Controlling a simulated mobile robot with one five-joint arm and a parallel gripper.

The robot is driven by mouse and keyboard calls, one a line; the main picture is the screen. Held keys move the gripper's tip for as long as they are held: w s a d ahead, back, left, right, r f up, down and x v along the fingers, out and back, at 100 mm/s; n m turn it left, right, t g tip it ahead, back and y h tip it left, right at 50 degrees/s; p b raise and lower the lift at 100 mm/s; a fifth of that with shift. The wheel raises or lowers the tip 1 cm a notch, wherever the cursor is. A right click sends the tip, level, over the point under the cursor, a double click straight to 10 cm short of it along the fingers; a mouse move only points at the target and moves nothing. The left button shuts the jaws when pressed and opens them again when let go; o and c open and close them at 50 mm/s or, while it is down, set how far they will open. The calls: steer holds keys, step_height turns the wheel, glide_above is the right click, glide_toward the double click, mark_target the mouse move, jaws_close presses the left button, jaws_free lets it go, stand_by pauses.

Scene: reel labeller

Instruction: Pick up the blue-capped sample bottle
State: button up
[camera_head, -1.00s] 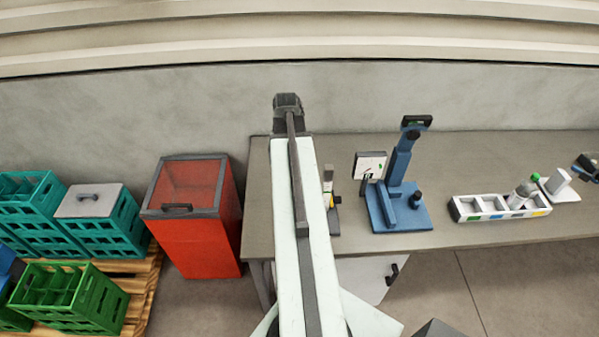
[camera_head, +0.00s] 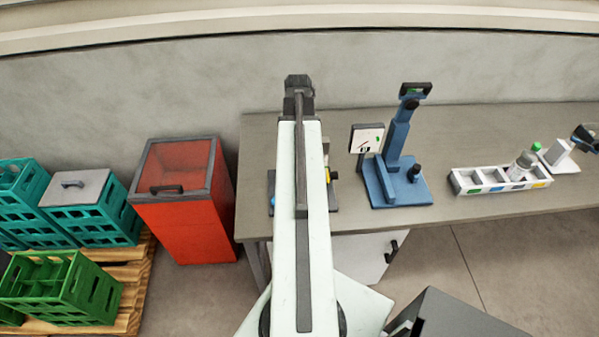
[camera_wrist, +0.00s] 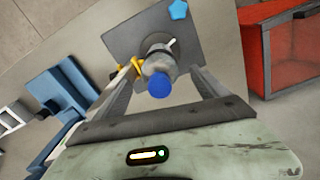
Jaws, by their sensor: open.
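The blue-capped sample bottle (camera_wrist: 159,86) shows in the wrist view, seen from above with its cap toward the camera. Its pale body (camera_wrist: 157,66) stands over a dark grey base plate (camera_wrist: 121,43). My gripper (camera_wrist: 160,69) is open, with one finger on each side of the bottle. Gaps seem to show on both sides, but I cannot tell how deep the fingers reach. In the head view my arm hides the bottle and the gripper's fingers.
A blue stand (camera_head: 398,180) and a white tray (camera_head: 480,181) holding a green-capped bottle (camera_head: 523,164) stand right on the bench. A red bin (camera_head: 184,213) stands left of the bench.

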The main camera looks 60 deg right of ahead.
step_height(320, 180, down, 4)
steer(key=b, duration=0.3)
steer(key=shift+f, duration=0.25)
steer(key=shift+r, duration=0.25)
jaws_close()
steer(key=shift+r, duration=0.1)
